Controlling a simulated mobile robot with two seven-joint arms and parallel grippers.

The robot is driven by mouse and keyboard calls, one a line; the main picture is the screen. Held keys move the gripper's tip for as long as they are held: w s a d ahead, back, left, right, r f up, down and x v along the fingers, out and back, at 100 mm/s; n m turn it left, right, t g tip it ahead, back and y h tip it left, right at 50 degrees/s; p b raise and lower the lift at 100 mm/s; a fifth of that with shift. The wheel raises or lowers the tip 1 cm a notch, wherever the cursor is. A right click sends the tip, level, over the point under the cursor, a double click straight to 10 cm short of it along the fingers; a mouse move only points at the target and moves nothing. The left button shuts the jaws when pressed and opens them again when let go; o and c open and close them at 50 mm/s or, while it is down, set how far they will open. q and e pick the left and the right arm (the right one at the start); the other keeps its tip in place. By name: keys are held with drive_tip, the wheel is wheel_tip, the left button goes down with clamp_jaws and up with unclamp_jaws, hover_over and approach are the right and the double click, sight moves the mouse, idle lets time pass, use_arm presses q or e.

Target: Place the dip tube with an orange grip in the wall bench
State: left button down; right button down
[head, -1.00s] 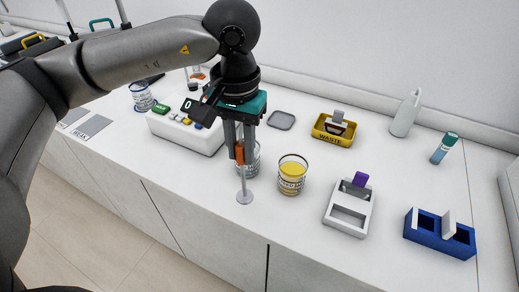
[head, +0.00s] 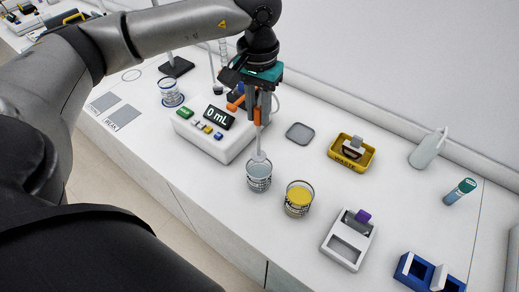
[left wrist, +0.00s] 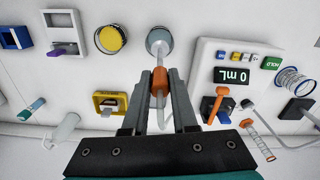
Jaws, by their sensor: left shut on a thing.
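My left gripper (head: 257,114) is shut on the orange grip (head: 257,116) of the dip tube (head: 259,140). The tube hangs roughly upright with its pale wide foot down. The foot is at the mouth of a clear beaker (head: 259,181); I cannot tell whether it is just above or inside. In the left wrist view the fingers (left wrist: 158,80) close around the orange grip (left wrist: 159,88), and the foot lines up with the beaker (left wrist: 160,32). The white wall bench (head: 400,215) runs along the wall beneath them. My right gripper is not in view.
A yellow-filled beaker (head: 298,199) stands close to the right of the clear one. A white device reading 0 mL (head: 195,140) is at left. A yellow waste tray (head: 352,153), grey tray (head: 300,133) and white holder (head: 349,240) stand to the right.

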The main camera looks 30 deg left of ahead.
use_arm(q)
hover_over(259, 155)
drive_tip(key=f, duration=0.7)
drive_tip(key=shift+w+a+f+p, duration=0.15)
drive_tip(key=shift+w+f+p, duration=0.05)
drive_tip(key=shift+f+p, duration=0.2)
wheel_tip(259, 155, down, 5)
drive_tip(key=shift+r, duration=0.1)
drive_tip(key=shift+f, duration=0.2)
drive_tip(key=shift+f, duration=0.1)
drive_tip(key=c, duration=0.7)
unclamp_jaws()
